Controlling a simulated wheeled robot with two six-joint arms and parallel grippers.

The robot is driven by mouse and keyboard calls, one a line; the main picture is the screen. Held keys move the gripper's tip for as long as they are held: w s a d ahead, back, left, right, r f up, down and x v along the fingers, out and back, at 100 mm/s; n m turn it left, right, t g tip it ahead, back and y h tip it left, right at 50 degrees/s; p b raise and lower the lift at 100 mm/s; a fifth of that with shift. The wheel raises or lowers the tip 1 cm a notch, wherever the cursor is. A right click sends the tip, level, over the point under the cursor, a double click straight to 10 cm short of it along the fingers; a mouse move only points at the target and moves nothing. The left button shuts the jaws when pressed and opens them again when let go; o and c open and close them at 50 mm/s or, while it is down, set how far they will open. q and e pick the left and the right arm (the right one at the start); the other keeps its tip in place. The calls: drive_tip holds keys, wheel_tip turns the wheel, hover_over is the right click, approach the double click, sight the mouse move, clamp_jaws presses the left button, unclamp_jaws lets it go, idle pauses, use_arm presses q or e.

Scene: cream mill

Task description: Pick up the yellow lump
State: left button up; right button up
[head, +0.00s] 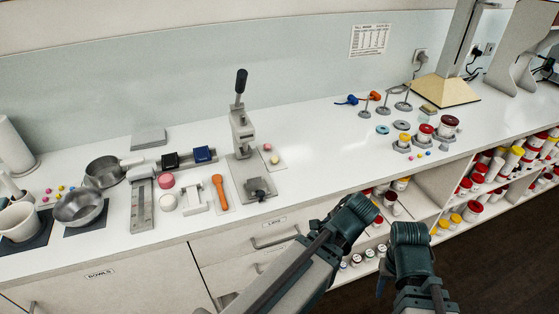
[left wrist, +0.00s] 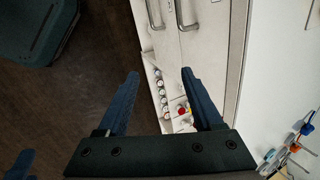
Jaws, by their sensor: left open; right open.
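Small yellow lumps show in the head view. Another yellow lump (head: 61,188) lies among small coloured lumps at the far left. I cannot tell which one is meant. My left gripper (left wrist: 160,73) is open and empty in the left wrist view, in front of the cabinet fronts. In the head view its fingers are mostly hidden by its wrist. My right gripper (head: 383,285) is low at the lower right, in front of the counter, away from the lumps.
The hand press (head: 241,130) stands mid-counter. Jars (head: 447,123) and small stands are on the right. The counter between press and jars is clear. Drawers (head: 270,240) and jar shelves lie below.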

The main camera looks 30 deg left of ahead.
use_arm(q)
drive_tip(key=w+a+r+m+t+y, duration=0.1)
drive_tip(key=w+a+m, duration=0.1)
drive_tip(key=a, duration=0.2)
drive_tip(key=w+a+r+m+t+y+b, duration=0.1)
drive_tip(key=w+a+m, duration=0.2)
drive_tip(key=w+a+r+m+t+y, duration=0.1)
drive_tip(key=w+a+m, duration=0.1)
drive_tip(key=a+m, duration=0.1)
drive_tip(key=shift+w+a+r+y, duration=0.15)
drive_tip(key=shift+a, duration=0.25)
drive_tip(key=shift+w+a+r+y, duration=0.15)
drive_tip(key=shift+a, duration=0.25)
drive_tip(key=m+t+y+b, duration=0.2)
drive_tip(key=m+t+y, duration=0.1)
drive_tip(key=m, duration=0.6)
approach(275, 158)
drive_tip(key=b+x, duration=0.1)
drive_tip(key=x, duration=0.1)
drive_tip(key=b+x, duration=0.1)
drive_tip(key=x, duration=0.1)
drive_tip(key=shift+w+r+b, duration=0.15)
drive_tip(key=shift+r+b, duration=0.1)
drive_tip(key=shift+b, duration=0.1)
drive_tip(key=shift+w+a+f, duration=0.15)
drive_tip(key=shift+w+a, duration=0.2)
drive_tip(key=shift+a, duration=0.15)
